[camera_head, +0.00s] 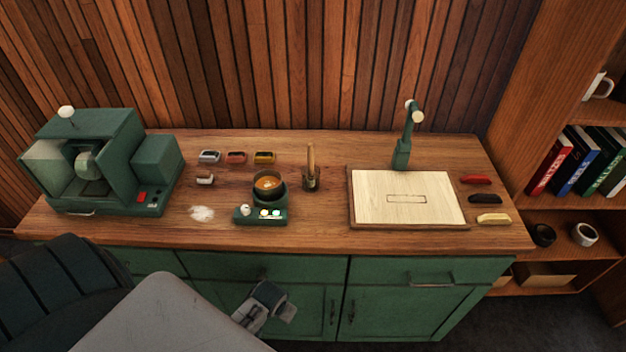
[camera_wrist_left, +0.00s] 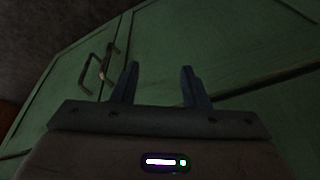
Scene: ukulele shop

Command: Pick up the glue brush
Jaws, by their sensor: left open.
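The glue brush (camera_head: 311,158) stands upright in a small dark holder (camera_head: 311,183) near the middle of the wooden counter. Its tan handle points up, and its lower end is hidden in the holder. My left gripper (camera_head: 281,309) is below the counter edge, in front of the green cabinet doors, well apart from the brush. In the left wrist view its two fingers (camera_wrist_left: 157,88) are spread with nothing between them. My right gripper is in neither view.
A glue pot (camera_head: 268,186) on a green warmer (camera_head: 260,215) stands left of the brush. A pale board (camera_head: 408,197) lies right, with a lamp (camera_head: 403,150) behind it. A green machine (camera_head: 100,165) is at the left. The counter's front edge (camera_head: 330,247) lies above my gripper.

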